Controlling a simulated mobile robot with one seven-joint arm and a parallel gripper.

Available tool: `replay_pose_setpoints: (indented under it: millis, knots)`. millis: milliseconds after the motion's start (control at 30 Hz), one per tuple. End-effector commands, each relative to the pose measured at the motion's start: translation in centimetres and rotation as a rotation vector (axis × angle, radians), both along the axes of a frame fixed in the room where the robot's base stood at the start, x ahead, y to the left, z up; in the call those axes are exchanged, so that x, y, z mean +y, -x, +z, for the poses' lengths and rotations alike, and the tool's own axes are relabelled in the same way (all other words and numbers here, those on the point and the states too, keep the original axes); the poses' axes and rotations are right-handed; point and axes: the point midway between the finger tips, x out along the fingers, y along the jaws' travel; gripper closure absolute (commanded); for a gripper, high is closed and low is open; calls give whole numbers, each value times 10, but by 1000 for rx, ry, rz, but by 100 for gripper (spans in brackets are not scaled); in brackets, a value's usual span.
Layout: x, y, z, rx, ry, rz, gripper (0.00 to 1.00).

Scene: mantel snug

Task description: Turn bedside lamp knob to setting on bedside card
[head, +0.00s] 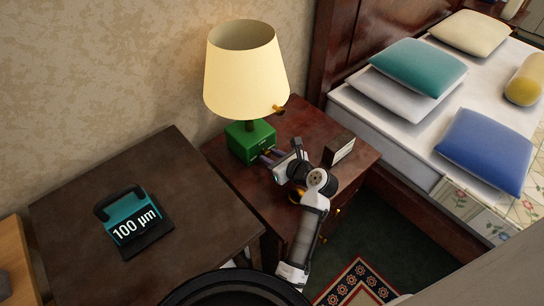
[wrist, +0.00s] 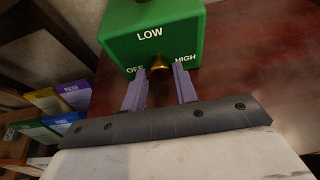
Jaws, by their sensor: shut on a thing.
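The bedside lamp has a cream shade (head: 245,75) and a green box base (head: 247,148), standing on the dark red nightstand. In the wrist view the green base (wrist: 150,38) is marked OFF at left, LOW at top and HIGH at right. The brass knob (wrist: 159,66) is low on that face, between OFF and HIGH; I cannot tell where it points. My gripper (wrist: 160,74) has its purple fingers on either side of the knob, shut on it. In the head view my gripper (head: 268,157) reaches the base's front. The bedside card (head: 343,152) stands to the right, its writing too small to read.
The bed with pillows (head: 418,66) is at right. The wrist view shows colourful boxes (wrist: 70,97) at left. Nightstand top (head: 285,130) is clear behind my gripper.

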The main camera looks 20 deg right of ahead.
Motion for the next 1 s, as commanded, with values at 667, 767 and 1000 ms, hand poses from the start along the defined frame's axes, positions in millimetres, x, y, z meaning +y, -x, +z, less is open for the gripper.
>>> replay_pose_setpoints:
  millis: [667, 767, 1000]
  knots:
    - [-1, 0, 0, 45, -125, -1, 94]
    - [-1, 0, 0, 45, -125, -1, 94]
    - [-1, 0, 0, 45, -124, -1, 50]
